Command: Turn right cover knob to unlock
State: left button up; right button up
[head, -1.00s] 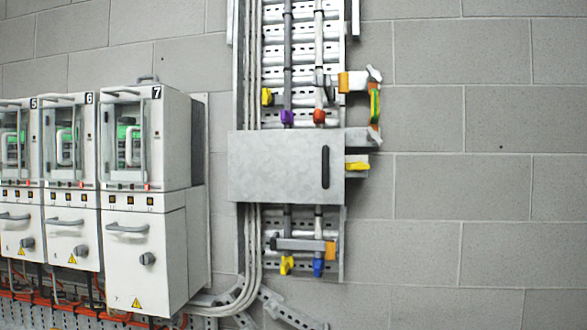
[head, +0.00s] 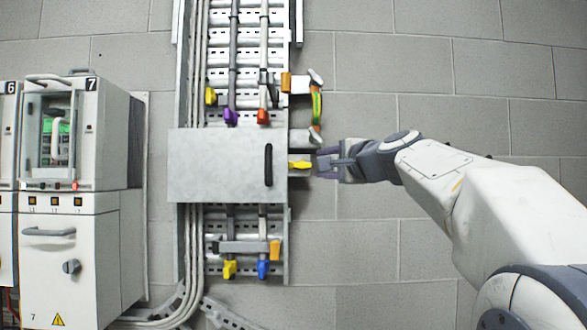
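The grey cover (head: 215,166) is a flat box with a dark vertical handle (head: 268,165), fixed across the wall rails. A yellow knob (head: 300,164) sticks out at the cover's right edge, its long side lying level. My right gripper (head: 322,164) comes in from the right at the knob's height. Its dark fingers are apart, one above the other, just right of the knob's tip. I see no clear contact, and the small gap is hard to judge. My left gripper is not in view.
A bracket with an orange block (head: 286,82) and a green-yellow strap (head: 316,104) stands out above the knob. Yellow, purple, red and blue clips sit on the rails. White cabinets (head: 72,200) stand at the left. The wall at right is bare.

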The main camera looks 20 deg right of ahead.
aim_at(304, 165)
jog(key=w+p, duration=0.1)
jog(key=w, duration=0.2)
jog(key=w+p, duration=0.1)
jog(key=w, duration=0.1)
jog(key=w+a+p, duration=0.1)
jog(key=w, duration=0.2)
jog(key=shift+w+a+p, duration=0.1)
jog(key=shift+w+p, duration=0.2)
jog(key=shift+p, duration=0.05)
jog(key=shift+w, duration=0.45)
grip_shut()
